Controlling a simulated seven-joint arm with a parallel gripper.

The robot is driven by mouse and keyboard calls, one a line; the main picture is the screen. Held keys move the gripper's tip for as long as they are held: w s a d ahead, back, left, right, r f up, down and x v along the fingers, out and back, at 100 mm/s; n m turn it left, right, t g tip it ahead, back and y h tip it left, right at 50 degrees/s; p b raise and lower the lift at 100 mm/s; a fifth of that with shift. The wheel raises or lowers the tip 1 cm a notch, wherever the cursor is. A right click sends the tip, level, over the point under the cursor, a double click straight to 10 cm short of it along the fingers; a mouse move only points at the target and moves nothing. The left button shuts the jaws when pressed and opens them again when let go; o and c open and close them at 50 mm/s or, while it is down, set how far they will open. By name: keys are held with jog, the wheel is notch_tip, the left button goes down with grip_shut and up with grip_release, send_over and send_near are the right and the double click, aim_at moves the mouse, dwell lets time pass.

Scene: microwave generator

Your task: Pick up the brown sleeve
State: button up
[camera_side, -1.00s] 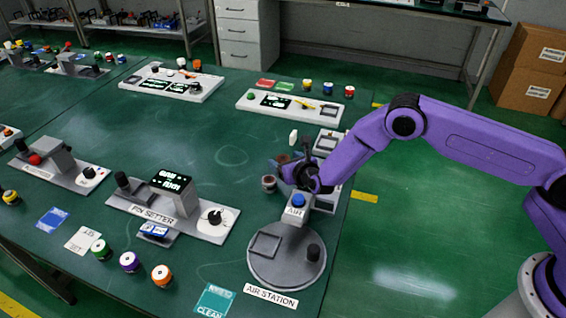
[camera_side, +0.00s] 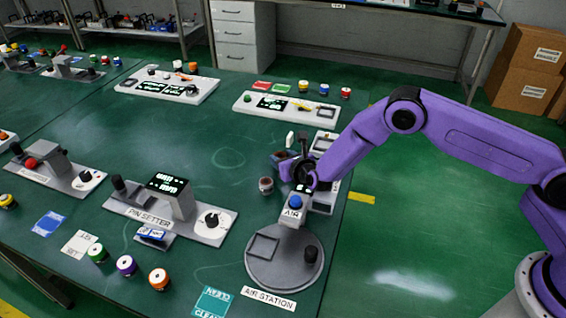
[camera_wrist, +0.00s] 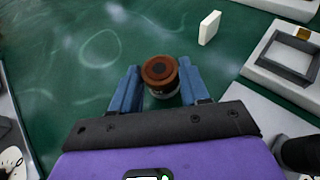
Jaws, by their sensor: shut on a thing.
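The brown sleeve (camera_wrist: 160,70) shows in the wrist view as a round brown ring with a dark centre, above a paler lower part. It sits between the two blue fingers of my gripper (camera_wrist: 159,84), which is shut on it. In the side view my gripper (camera_side: 287,163) is low over the table, just behind the air station. The arm and wrist partly hide the fingers there, and the sleeve is hard to make out. Whether it is clear of the table cannot be told.
The air station (camera_side: 285,262) is nearest, the pin setter (camera_side: 175,205) left. A small white block (camera_wrist: 209,27) stands beyond the fingers. Open green table lies left of the gripper.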

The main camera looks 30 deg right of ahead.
jog(key=s+d+r, duration=0.2)
jog(key=s+r, duration=0.4)
jog(key=s, duration=0.1)
jog(key=s+d+r, duration=0.3)
jog(key=s+r, duration=0.2)
jog(key=s, duration=0.1)
jog(key=s+d+r+m+h, duration=0.2)
jog(key=s+d+r, duration=0.1)
jog(key=d+r, duration=0.45)
jog(key=s+d+r+m+h, duration=0.2)
jog(key=s+d+r, duration=0.3)
jog(key=d, duration=0.4)
jog(key=w+a+f+n+y, duration=0.2)
jog(key=w+a+f, duration=0.2)
jog(key=a+f, duration=0.2)
jog(key=w+a+f+n+y, duration=0.2)
jog(key=a+f, duration=0.4)
jog(key=a, duration=0.5)
jog(key=shift+w, duration=0.9)
jog(key=shift+f, duration=0.1)
